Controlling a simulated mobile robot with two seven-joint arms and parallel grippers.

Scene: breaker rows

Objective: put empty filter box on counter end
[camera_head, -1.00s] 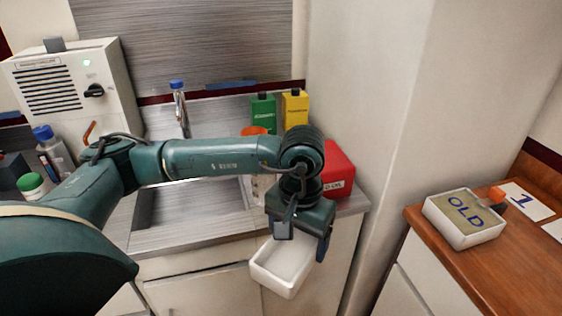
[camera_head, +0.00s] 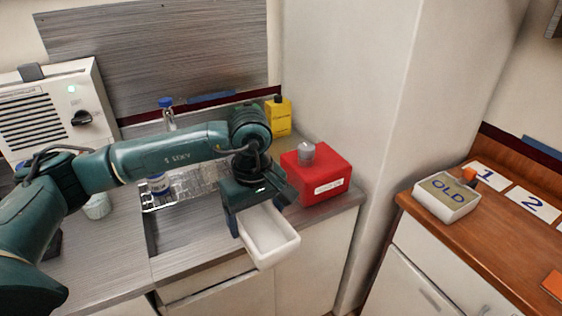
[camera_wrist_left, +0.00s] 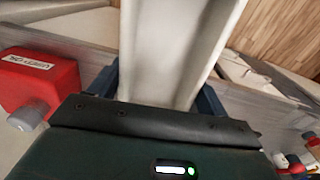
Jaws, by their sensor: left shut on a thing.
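My left gripper (camera_head: 258,207) is shut on an empty white open-topped box (camera_head: 268,240), with a finger along each side. The box hangs at the front edge of the grey counter (camera_head: 340,206), near its right end, with its open side facing up. I cannot tell its exact height above the counter. In the left wrist view the box (camera_wrist_left: 172,60) fills the space between the two fingers. My right gripper is not in view.
A red box (camera_head: 325,178) with a grey cap stands at the counter's right end, just behind and right of my gripper. A yellow bottle (camera_head: 278,117) stands behind. A box marked OLD (camera_head: 447,197) sits on the wooden counter (camera_head: 480,245).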

